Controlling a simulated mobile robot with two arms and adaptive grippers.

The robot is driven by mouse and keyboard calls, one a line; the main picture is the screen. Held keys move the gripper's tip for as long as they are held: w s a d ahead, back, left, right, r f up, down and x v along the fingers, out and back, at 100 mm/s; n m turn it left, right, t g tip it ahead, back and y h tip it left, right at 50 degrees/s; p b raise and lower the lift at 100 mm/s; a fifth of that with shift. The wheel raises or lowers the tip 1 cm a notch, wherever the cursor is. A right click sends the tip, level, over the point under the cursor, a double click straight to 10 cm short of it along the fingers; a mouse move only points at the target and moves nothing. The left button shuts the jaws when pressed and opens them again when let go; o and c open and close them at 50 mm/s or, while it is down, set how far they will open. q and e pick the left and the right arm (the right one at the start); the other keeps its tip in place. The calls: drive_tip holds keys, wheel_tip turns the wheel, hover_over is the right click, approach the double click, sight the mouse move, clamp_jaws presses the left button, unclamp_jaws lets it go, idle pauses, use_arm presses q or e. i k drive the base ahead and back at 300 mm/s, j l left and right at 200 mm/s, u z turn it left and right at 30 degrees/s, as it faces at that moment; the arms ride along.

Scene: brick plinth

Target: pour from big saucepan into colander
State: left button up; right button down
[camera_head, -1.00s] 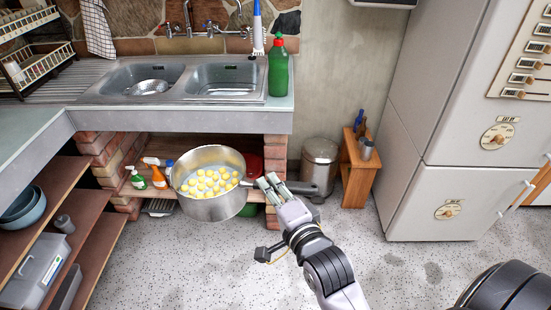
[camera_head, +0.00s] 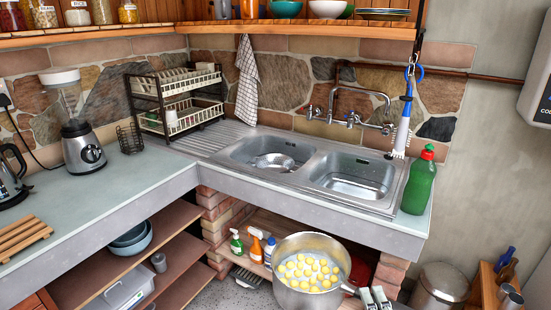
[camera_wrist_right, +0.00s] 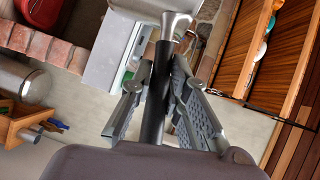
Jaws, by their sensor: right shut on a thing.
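The big saucepan (camera_head: 310,299) is a metal pan holding several round yellow pieces in pale liquid. It is in front of the low shelf under the sink counter, about upright, at the bottom of the head view. My right gripper (camera_head: 375,298) is at the bottom edge, right of the pan, shut on its handle. In the right wrist view, the gripper (camera_wrist_right: 157,105) has its fingers around the dark handle (camera_wrist_right: 156,80). The metal colander (camera_head: 274,162) lies in the left sink basin, apart from the pan. My left gripper is not in view.
The counter edge (camera_head: 300,214) is between pan and sink (camera_head: 352,180). A green bottle (camera_head: 419,182) stands right of the basins, under a hanging brush (camera_head: 404,128). A dish rack (camera_head: 180,105) stands left. The right basin is empty.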

sight(277, 163)
drive_tip(key=i+l+u, duration=0.15)
drive_tip(key=i+l, duration=0.65)
drive_tip(key=i, duration=0.15)
